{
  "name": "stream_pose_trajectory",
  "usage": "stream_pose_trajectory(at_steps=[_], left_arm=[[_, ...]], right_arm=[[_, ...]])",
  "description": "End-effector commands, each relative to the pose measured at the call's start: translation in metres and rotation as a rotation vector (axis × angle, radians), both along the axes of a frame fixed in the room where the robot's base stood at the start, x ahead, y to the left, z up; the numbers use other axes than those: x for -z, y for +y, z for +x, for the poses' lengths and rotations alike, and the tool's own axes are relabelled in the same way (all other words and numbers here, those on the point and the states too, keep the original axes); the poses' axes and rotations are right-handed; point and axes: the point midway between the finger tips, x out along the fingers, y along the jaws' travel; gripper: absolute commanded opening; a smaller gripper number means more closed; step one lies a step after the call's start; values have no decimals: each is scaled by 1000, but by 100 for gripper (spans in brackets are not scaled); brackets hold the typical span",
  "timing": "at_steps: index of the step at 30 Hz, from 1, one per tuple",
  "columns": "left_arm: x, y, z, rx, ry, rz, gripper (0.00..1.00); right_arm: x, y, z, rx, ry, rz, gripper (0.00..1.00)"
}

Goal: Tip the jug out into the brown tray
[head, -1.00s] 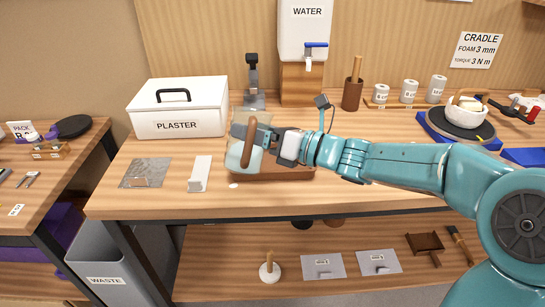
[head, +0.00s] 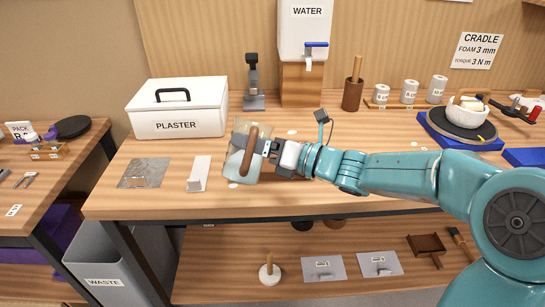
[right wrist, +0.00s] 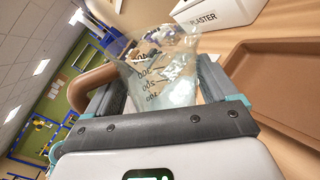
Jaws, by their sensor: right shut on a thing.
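The jug (head: 235,167) is clear, with dark measuring marks and a brown handle (head: 249,150). It is off the bench and leans a little in the head view. My right gripper (head: 268,147) is shut on it. In the right wrist view the jug (right wrist: 165,75) sits between the fingers, its marks readable and pale bluish stuff showing through its wall. The brown tray (head: 293,177) lies on the bench, mostly hidden behind the jug and my right gripper. In the right wrist view the tray (right wrist: 285,85) is at the right, its visible floor bare. My left gripper is out of view.
A white plaster box (head: 178,112) stands at the back left. A water tank (head: 303,25) with a blue tap is behind. A grey sheet (head: 144,173) and a white holder (head: 199,173) lie left of the jug. Small pale spots (head: 233,185) mark the bench.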

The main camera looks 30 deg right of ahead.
Motion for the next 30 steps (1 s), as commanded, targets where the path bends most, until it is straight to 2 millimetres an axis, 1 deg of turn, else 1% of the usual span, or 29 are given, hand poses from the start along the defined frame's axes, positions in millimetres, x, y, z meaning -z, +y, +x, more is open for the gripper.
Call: stream_pose_trajectory(at_steps=[3, 15, 30], left_arm=[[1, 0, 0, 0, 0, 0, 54], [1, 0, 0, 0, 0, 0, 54], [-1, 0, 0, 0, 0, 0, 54]], right_arm=[[3, 0, 0, 0, 7, 12, 32], [5, 0, 0, 1, 11, 22, 32], [23, 0, -1, 1, 73, 132, 32]])
